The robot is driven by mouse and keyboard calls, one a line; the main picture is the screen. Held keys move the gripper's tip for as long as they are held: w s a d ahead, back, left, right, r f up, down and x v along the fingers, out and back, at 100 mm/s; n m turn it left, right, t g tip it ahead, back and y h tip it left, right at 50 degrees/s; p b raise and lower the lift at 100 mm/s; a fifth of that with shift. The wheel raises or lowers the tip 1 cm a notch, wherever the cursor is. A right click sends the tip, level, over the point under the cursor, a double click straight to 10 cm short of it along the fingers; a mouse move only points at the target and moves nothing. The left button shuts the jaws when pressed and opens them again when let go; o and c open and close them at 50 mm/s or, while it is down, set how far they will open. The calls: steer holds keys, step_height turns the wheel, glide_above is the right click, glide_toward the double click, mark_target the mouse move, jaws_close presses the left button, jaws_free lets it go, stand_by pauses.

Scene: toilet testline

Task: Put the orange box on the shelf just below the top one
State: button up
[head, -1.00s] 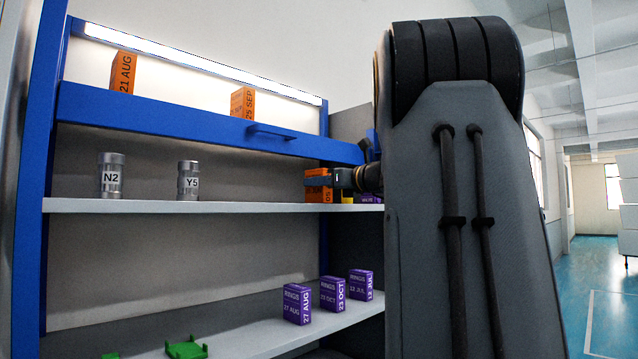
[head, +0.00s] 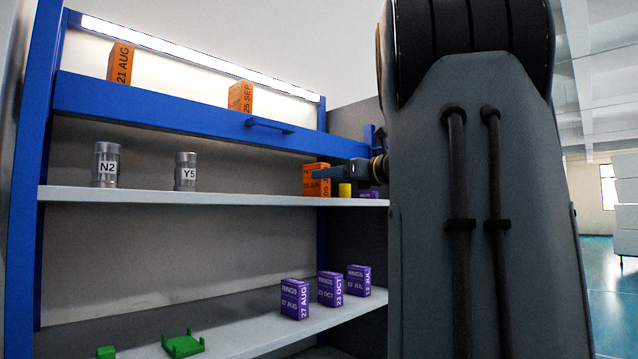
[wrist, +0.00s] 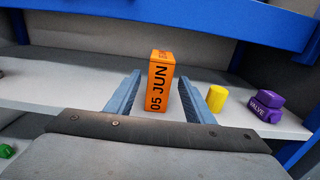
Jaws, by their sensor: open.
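An orange box marked 05 JUN (head: 310,187) stands upright at the right end of the shelf just below the top one. In the wrist view the orange box (wrist: 160,85) shows between the two blue fingers, with a gap on each side. My gripper (head: 325,173) is open at the box; its finger covers part of the box in the head view. The gripper also shows in the wrist view (wrist: 168,92). The shelf just below the top one (head: 230,198) is white. Two more orange boxes, marked 21 AUG (head: 120,64) and 25 SEP (head: 240,97), stand on the top level.
A yellow cylinder (wrist: 216,98) and a purple VALVE piece (wrist: 266,106) stand right of the box. Two metal cylinders, N2 (head: 106,165) and Y5 (head: 186,172), stand further left. Purple boxes (head: 295,299) and green parts (head: 183,345) are on the lower shelf. A blue beam (head: 200,120) runs above.

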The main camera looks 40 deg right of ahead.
steer(key=s+b, duration=0.1)
steer(key=s, duration=0.5)
steer(key=shift+s+d, duration=0.2)
steer(key=shift+s, duration=0.05)
stand_by(0.3)
